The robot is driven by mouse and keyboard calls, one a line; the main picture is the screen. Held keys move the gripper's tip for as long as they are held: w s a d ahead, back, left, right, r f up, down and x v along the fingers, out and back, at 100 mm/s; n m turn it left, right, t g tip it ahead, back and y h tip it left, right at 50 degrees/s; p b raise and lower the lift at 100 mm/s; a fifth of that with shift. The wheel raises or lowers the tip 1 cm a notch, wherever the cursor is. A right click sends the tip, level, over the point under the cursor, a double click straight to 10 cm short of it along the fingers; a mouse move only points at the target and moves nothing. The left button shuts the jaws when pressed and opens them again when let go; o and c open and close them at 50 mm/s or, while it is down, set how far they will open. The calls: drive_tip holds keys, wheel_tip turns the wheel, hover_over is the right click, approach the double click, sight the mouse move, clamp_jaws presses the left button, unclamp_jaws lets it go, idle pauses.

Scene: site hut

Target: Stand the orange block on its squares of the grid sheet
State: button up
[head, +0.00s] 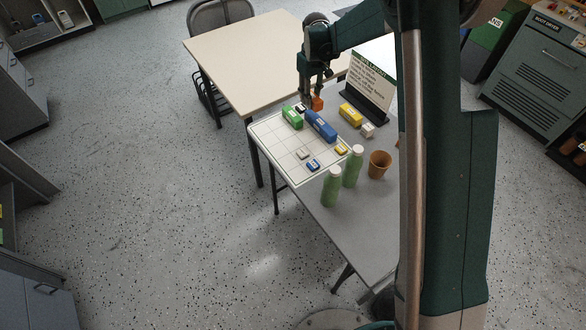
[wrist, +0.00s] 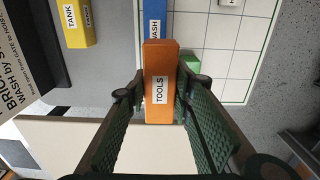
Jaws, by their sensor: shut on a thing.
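My gripper (head: 315,90) is shut on the orange block (wrist: 161,92), which is labelled TOOLS and sits lengthwise between the two fingers in the wrist view. In the head view the orange block (head: 317,103) is at the far end of the grid sheet (head: 282,152), just beyond the blue block (head: 320,126). It appears held above the surface; the exact height cannot be told. The sheet, white with dark lines, lies on the grey table. The blue block, labelled WASH (wrist: 155,18), and a green block (head: 292,117) lie on the sheet.
Small blue (head: 313,165), yellow (head: 341,149) and pale (head: 302,154) blocks are on the sheet. A yellow block (head: 350,115), a sign (head: 370,85), two green bottles (head: 332,187) (head: 353,166) and a brown cup (head: 379,165) stand around it. Sheet squares at front left are bare.

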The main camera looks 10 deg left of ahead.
drive_tip(key=s+a, duration=0.3)
drive_tip(key=s, duration=1)
hover_over(293, 169)
drive_tip(key=shift+f, duration=0.15)
drive_tip(key=shift+w, duration=0.1)
drive_tip(key=shift+a+f+b, duration=0.1)
drive_tip(key=shift+f+b, duration=0.55)
drive_tip(key=shift+f, duration=2.5)
drive_tip(key=shift+f+b, duration=0.3)
drive_tip(key=shift+f, duration=1.55)
drive_tip(key=shift+f, duration=0.15)
